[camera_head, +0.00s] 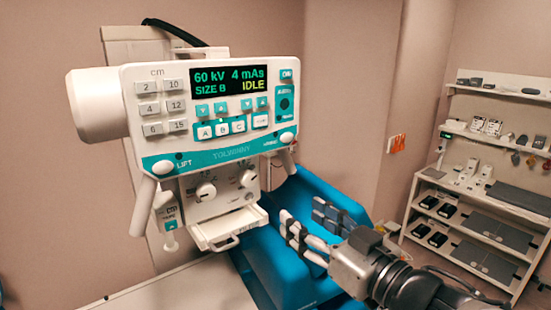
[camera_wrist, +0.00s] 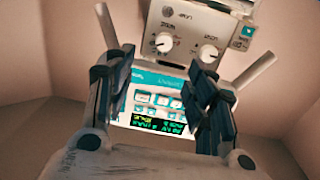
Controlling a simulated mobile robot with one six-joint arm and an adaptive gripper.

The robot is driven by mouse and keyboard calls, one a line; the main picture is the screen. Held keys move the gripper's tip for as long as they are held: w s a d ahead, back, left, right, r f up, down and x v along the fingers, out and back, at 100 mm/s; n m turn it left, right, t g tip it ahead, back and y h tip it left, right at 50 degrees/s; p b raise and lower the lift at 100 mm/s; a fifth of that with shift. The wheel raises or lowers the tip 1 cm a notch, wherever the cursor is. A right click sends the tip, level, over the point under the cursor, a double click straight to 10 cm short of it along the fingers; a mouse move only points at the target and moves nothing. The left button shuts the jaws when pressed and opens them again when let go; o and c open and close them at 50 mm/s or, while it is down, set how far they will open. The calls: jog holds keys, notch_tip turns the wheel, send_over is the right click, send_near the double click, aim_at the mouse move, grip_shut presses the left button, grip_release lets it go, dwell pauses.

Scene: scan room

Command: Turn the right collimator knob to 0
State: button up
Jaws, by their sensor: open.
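The right collimator knob (camera_head: 248,178) is a white dial on the front of the collimator box (camera_head: 222,204), under the control panel. The left knob (camera_head: 205,190) sits beside it. The wrist view is upside down, so the right knob (camera_wrist: 163,43) shows there on the left and the left knob (camera_wrist: 208,53) on the right. The dial settings are too small to read. My gripper (camera_head: 306,222) is open and empty, to the right of and lower than the right knob, apart from it. In the wrist view its fingers (camera_wrist: 160,78) frame the panel from both sides.
The control panel (camera_head: 213,153) hangs above the knobs, its display reading 60 kV, 4 mAs, SIZE B, IDLE. Handles slant down at its sides. A tray (camera_head: 228,228) juts out below the knobs. A blue chair (camera_head: 292,258) stands behind my gripper. Shelves (camera_head: 480,210) stand at right.

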jog(key=p, duration=0.6)
send_near(251, 181)
jog(key=shift+y, duration=0.3)
jog(key=x, duration=0.9)
jog(key=shift+w+f, duration=0.15)
jog(key=c, duration=1.1)
jog(key=shift+o, duration=0.2)
